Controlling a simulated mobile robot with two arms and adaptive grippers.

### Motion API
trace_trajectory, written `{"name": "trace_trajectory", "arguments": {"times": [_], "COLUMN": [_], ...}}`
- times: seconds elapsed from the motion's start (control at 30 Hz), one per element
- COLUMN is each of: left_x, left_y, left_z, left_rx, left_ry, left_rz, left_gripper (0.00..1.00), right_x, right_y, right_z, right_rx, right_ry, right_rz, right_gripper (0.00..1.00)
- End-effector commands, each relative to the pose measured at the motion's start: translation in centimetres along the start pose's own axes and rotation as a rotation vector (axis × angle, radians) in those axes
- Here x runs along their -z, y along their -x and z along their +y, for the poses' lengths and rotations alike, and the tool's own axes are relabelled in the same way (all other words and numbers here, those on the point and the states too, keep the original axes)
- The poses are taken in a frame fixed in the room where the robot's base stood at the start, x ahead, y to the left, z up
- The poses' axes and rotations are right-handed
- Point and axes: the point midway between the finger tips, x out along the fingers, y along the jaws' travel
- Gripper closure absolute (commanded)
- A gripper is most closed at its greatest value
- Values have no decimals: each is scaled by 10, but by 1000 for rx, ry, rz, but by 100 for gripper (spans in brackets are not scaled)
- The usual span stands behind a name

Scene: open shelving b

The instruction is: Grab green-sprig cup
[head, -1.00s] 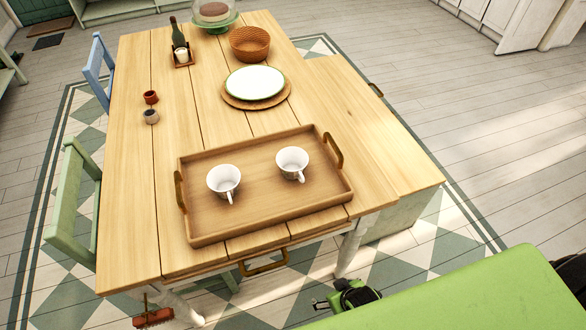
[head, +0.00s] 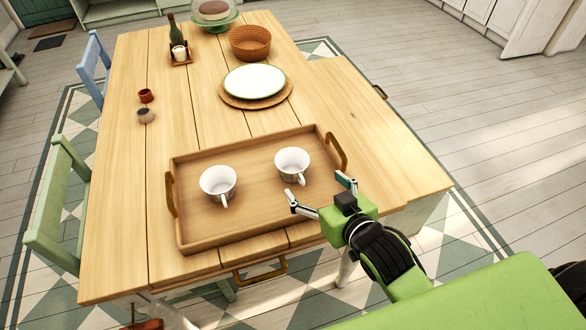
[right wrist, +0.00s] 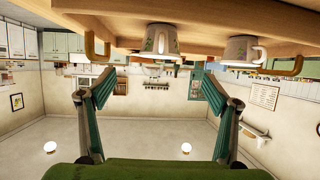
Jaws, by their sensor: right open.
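Two white cups stand upright on a wooden tray (head: 250,218). The right cup (head: 292,162) and the left cup (head: 217,182) have handles toward me; their outer prints are unclear in the head view. My right gripper (head: 319,188) is open and empty over the tray's near right part, just short of the right cup. The right wrist view is upside down. There, a cup with green sprigs (right wrist: 160,40) is ahead, between the open fingers (right wrist: 159,88) in line but beyond them. Another cup (right wrist: 240,50) is to its right, its print too small to tell. My left gripper is not in view.
The tray has raised rims and a handle at each end (head: 336,151). Behind it are a plate (head: 254,79) on a round mat, a wicker basket (head: 249,42), and two small pots (head: 146,96) at left. The table (head: 385,165) is clear right of the tray.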

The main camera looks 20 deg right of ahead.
Motion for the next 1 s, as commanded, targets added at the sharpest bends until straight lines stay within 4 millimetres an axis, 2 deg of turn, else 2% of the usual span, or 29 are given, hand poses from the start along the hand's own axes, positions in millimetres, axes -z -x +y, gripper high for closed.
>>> {"name": "trace_trajectory", "arguments": {"times": [0.17,0.43,0.77,1.0], "left_x": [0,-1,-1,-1], "left_y": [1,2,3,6], "left_z": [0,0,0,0], "left_rx": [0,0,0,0], "left_ry": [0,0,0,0], "left_rz": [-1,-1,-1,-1], "left_gripper": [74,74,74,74], "right_x": [7,7,7,6], "right_y": [-20,-71,-96,-129], "right_z": [-1,-1,-1,-1], "right_rx": [4,4,4,4], "right_ry": [-1,-1,-1,-1], "right_rz": [23,21,20,19], "right_gripper": [18,18,18,18]}}
